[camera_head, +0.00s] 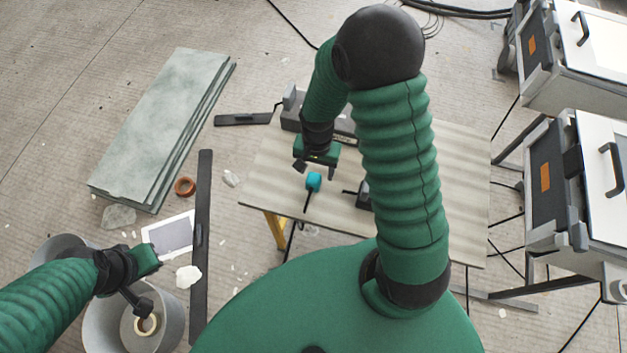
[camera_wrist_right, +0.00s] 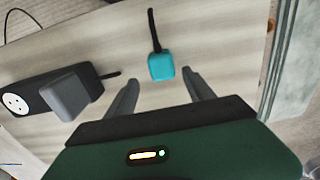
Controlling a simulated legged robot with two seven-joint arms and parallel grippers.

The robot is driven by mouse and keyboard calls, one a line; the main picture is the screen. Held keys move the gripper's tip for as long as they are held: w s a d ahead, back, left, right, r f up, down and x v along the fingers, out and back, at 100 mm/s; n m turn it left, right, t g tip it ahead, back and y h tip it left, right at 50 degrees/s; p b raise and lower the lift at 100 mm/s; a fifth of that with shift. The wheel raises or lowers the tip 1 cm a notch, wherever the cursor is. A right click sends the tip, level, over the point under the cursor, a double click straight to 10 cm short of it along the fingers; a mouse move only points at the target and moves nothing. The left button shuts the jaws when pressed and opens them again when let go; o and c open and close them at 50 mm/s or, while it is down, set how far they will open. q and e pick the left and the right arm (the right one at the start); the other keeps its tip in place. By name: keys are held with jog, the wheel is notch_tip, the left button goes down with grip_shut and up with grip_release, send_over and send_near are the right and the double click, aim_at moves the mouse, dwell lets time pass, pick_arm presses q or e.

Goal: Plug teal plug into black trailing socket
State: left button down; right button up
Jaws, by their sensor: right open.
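The teal plug (camera_head: 314,182) lies on the pale worktable, its dark cord running toward the near edge. It also shows in the right wrist view (camera_wrist_right: 162,67). My right gripper (camera_head: 317,168) is open and empty; in the right wrist view its fingertips (camera_wrist_right: 161,80) lie either side of the plug, just short of it.
The worktable (camera_head: 270,180) has bare surface around the teal plug. A grey block (camera_head: 290,115) stands at its far edge. Stacked greenish slabs (camera_head: 160,125) lie on the floor at left. Grey machines (camera_head: 575,190) stand at right.

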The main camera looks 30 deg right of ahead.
aim_at(314, 176)
jog(key=f, duration=0.2)
jog(key=a+f, duration=0.1)
jog(key=f, duration=0.1)
jog(key=shift+f+b, duration=0.3)
jog(key=shift+f, duration=0.1)
grip_shut()
jog(key=shift+r, duration=0.15)
